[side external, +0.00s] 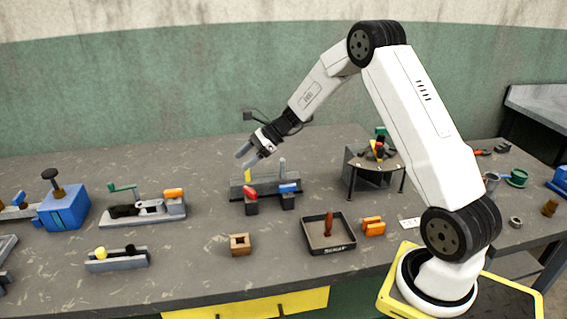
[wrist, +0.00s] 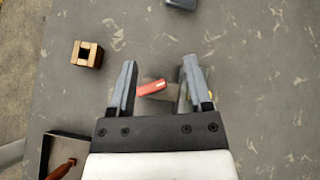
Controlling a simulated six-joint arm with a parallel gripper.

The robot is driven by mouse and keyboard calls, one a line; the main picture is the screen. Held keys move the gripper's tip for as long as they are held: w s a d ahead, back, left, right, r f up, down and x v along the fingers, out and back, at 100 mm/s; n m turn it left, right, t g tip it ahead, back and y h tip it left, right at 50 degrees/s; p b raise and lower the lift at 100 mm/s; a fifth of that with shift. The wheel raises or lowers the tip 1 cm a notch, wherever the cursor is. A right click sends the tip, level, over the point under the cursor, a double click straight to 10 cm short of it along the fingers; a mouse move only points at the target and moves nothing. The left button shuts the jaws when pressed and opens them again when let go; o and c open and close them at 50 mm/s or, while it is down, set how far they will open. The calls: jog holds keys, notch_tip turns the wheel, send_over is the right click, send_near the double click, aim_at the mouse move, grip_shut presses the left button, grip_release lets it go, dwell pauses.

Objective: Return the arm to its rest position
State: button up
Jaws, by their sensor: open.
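My gripper (side external: 249,155) is open and empty in the side external view, held above the grey fixture (side external: 238,189) near the middle of the table. My white arm arches from its base at the right up and over to the left. In the wrist view my gripper's two fingers (wrist: 158,80) stand apart. A red-handled part (wrist: 152,88) shows between and below them; it also shows in the side external view (side external: 250,192). No contact with it can be seen.
A dark tray (side external: 308,247) holds a brown-red piece. A wooden block with a square hole (side external: 240,251) stands left of it; orange parts (side external: 373,227) lie right of it. Blue-handled and green-handled devices stand at the left. A small stand (side external: 350,174) is under my arm.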

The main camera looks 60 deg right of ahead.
jog(key=s+a+n+g+h, duration=0.1)
jog(key=s+a+n+h, duration=0.2)
jog(key=s+n, duration=0.4)
jog(key=s+a+n+g+h, duration=0.1)
jog(key=s+a+n+h, duration=0.1)
jog(key=s+a+n, duration=0.3)
jog(key=s+a+f+n+g+h, duration=0.1)
jog(key=s+a+n+h, duration=0.2)
jog(key=s+n, duration=0.8)
jog(key=shift+s+a+g+h, duration=0.3)
jog(key=shift+s+a+g, duration=0.1)
jog(key=shift+a, duration=0.1)
jog(key=shift+o, duration=0.2)
jog(key=shift+w, duration=0.1)
